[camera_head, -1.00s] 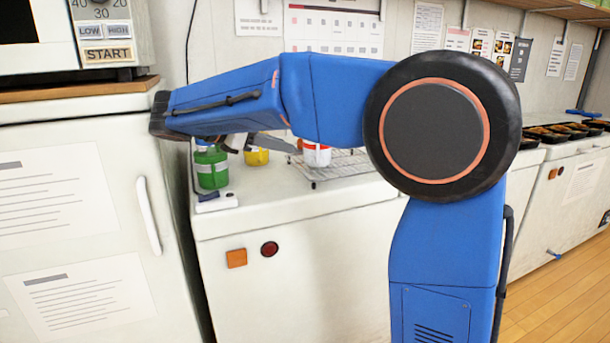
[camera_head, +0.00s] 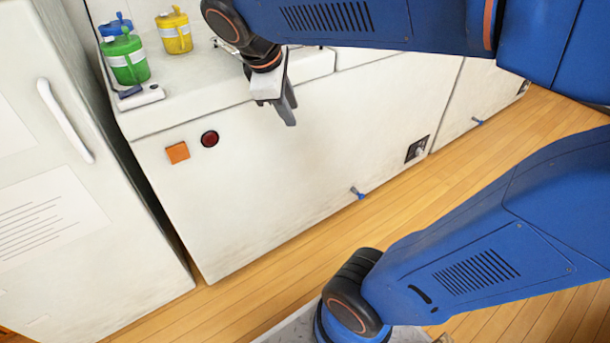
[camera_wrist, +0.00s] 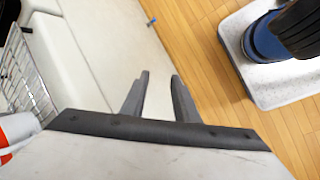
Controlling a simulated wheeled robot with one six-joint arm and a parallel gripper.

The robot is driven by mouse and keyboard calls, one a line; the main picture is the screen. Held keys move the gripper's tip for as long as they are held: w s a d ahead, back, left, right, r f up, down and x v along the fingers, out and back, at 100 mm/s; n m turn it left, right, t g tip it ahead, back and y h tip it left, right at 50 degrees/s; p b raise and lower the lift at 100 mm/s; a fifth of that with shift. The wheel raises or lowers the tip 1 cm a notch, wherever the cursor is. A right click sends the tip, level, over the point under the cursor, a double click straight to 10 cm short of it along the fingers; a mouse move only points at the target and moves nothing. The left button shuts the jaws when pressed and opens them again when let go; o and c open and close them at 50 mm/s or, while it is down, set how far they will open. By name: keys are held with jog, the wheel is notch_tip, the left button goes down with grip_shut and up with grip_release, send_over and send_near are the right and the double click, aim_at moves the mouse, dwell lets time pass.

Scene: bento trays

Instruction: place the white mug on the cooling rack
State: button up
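My gripper (camera_head: 284,103) hangs in front of the white counter's front face, below the counter top. In the wrist view its two fingers (camera_wrist: 160,95) are apart with nothing between them. A wire rack (camera_wrist: 22,75), which looks like the cooling rack, shows at the left edge of the wrist view. In the head view my arm hides most of the rack's place. No white mug can be made out for sure in any view. A white and red item (camera_wrist: 20,128) is cut off at the lower left of the wrist view, and I cannot tell what it is.
A green container (camera_head: 126,62), a yellow container (camera_head: 175,34) and a blue container (camera_head: 117,24) stand on the counter (camera_head: 190,90) at the left. A small white device (camera_head: 140,97) lies at the counter's edge. A white fridge (camera_head: 90,200) stands left.

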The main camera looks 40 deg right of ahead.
jog(key=s+a+f+m+t+y, duration=0.1)
jog(key=s+f+m+y, duration=0.1)
jog(key=s+f+m, duration=0.2)
jog(key=s+a+f+m+t+y, duration=0.1)
jog(key=s+a+f+m+y, duration=0.1)
jog(key=s+f+m, duration=0.3)
jog(key=shift+s+a+f+m+t+y, duration=0.35)
jog(key=shift+s+f, duration=0.3)
jog(key=shift+s, duration=0.45)
